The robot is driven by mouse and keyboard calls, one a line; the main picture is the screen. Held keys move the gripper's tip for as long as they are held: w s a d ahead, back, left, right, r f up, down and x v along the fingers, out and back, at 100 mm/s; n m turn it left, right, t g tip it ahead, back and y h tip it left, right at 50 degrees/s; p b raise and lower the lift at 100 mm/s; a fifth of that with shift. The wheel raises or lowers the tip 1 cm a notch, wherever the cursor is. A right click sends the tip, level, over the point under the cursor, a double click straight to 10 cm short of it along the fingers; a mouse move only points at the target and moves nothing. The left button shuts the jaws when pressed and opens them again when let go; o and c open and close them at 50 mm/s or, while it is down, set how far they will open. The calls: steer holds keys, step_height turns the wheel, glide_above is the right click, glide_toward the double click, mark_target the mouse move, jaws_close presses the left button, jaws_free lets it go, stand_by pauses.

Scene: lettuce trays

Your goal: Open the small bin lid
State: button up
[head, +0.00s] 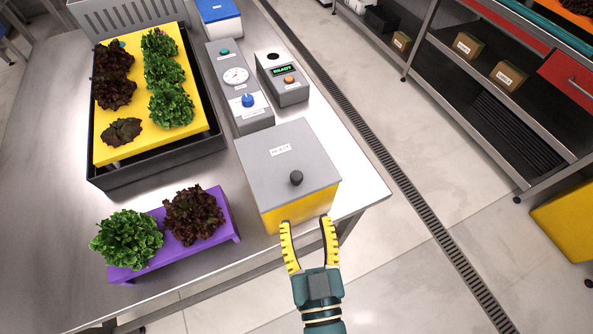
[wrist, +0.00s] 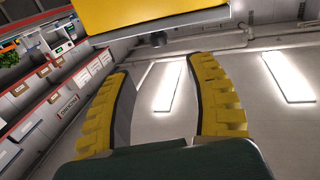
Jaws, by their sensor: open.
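The small bin is a yellow box (head: 300,208) with a flat grey lid (head: 265,160), standing at the near right corner of the steel table. The lid looks closed, and a black knob (head: 296,178) sits near its front edge. My gripper (head: 306,224) is open and empty, at the bin's front side on the near side of the knob. In the wrist view the scene appears upside down. The yellow bin wall (wrist: 150,12) and lid edge cross the top, with the dark knob (wrist: 158,39) beyond and between my open fingers (wrist: 158,70).
A purple holder (head: 165,243) with two lettuces stands left of the bin. A black tray (head: 160,170) with a yellow board of several lettuces lies behind it. Grey devices with a gauge (head: 236,75) and a READY display (head: 282,70) stand behind the bin.

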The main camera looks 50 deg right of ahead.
mark_target(297, 176)
steer(key=p+x, duration=0.3)
steer(key=x, duration=0.7)
steer(key=shift+w+d+r, duration=0.15)
steer(key=shift+w+d, duration=0.2)
